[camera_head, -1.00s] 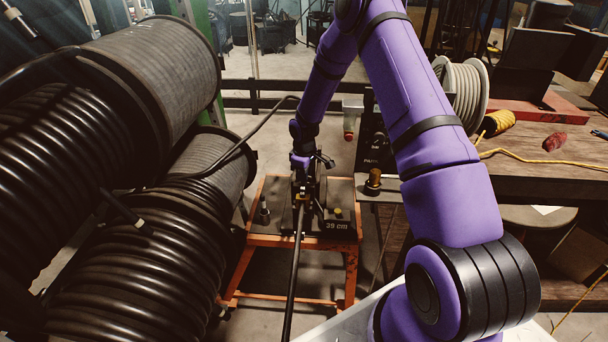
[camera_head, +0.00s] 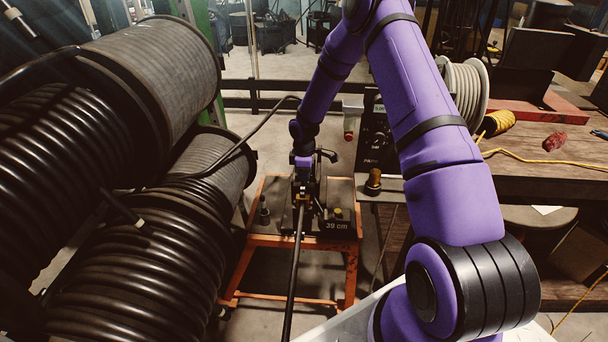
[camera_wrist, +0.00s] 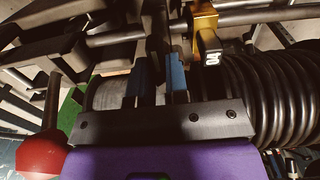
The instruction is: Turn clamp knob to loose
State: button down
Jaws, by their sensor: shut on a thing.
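My gripper (camera_head: 303,188) reaches down over the clamp on the orange-framed stand (camera_head: 262,240), at the clamped end of the black hose (camera_head: 293,268). In the wrist view my gripper (camera_wrist: 157,82) has its two blue-padded fingers closed on a narrow dark grey part (camera_wrist: 158,48), which appears to be the clamp knob. The knob's shape and any loose or tight marking are hidden by the fingers. The hose runs from the clamp toward the bottom of the head view.
Large hose reels (camera_head: 160,65) crowd the left. A wooden bench (camera_head: 540,178) stands at right. The wrist view shows a red ball (camera_wrist: 41,155) at lower left and a yellow block (camera_wrist: 204,30).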

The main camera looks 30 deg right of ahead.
jog(key=c, duration=1.1)
grip_release()
notch_tip(320, 180, up, 11)
jog(key=shift+f, duration=0.1)
